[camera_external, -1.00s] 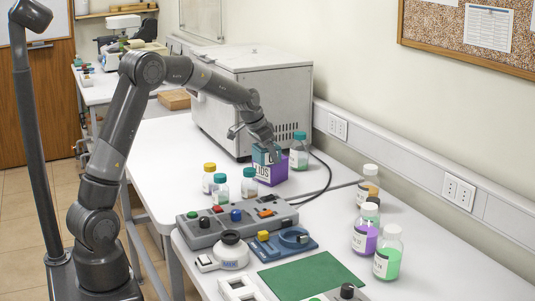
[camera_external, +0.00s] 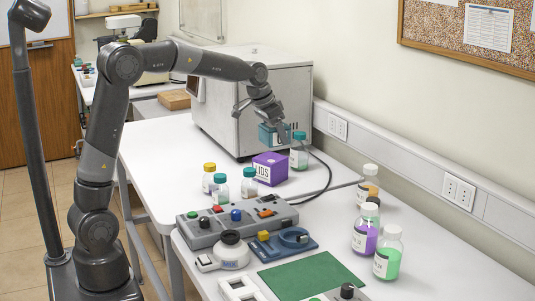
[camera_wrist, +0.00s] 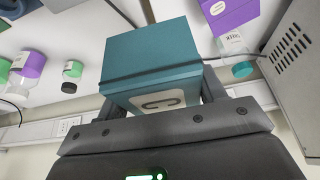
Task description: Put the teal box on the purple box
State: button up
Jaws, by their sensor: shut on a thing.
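The teal box (camera_external: 267,136) is held in the air by my gripper (camera_external: 274,122), which is shut on it. The purple box (camera_external: 270,168), with a white label, stands on the white table below it, with a visible gap between them. In the wrist view the teal box (camera_wrist: 152,58) fills the middle between my gripper's fingers (camera_wrist: 160,98). The purple box (camera_wrist: 228,12) shows there at the top right, apart from the teal box.
A bottle with a teal cap (camera_external: 299,152) stands close to the right of the purple box. Several small bottles (camera_external: 220,187) stand to its left front. A large white machine (camera_external: 250,100) stands behind. A grey control panel (camera_external: 238,217) and a black cable (camera_external: 326,175) lie nearer.

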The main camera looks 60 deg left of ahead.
jog(key=w+a, duration=0.3)
send_over(276, 156)
jog(key=s, duration=0.2)
jog(key=f, duration=0.6)
jog(key=shift+w+d+f, duration=0.15)
jog(key=shift+w, duration=0.05)
jog(key=shift+f, duration=2.1)
jog(key=shift+f, duration=0.15)
jog(key=o, duration=1.1)
